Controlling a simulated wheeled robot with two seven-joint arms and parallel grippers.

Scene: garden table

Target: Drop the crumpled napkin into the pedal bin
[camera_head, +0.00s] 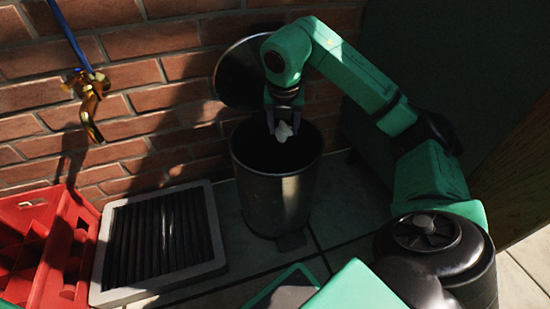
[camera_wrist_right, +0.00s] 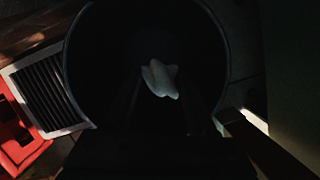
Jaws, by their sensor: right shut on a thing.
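The crumpled napkin (camera_head: 284,131) is small and white. My right gripper (camera_head: 284,117) is shut on it and holds it over the mouth of the pedal bin. The napkin also shows in the right wrist view (camera_wrist_right: 160,78), between the dark fingers and in front of the bin's dark inside. The pedal bin (camera_head: 275,193) is a dark metal cylinder by the brick wall. Its round lid (camera_head: 238,78) stands open, tilted back toward the wall. The bin's rim (camera_wrist_right: 226,45) rings the napkin in the right wrist view. The inside of the bin is too dark to make out. My left gripper is not in view.
A grey-framed slatted grate (camera_head: 210,215) lies on the tiles left of the bin. A red crate (camera_head: 62,250) stands at the far left. A brass tap (camera_head: 92,100) with a blue hose is on the brick wall. A dark green surface rises at the right.

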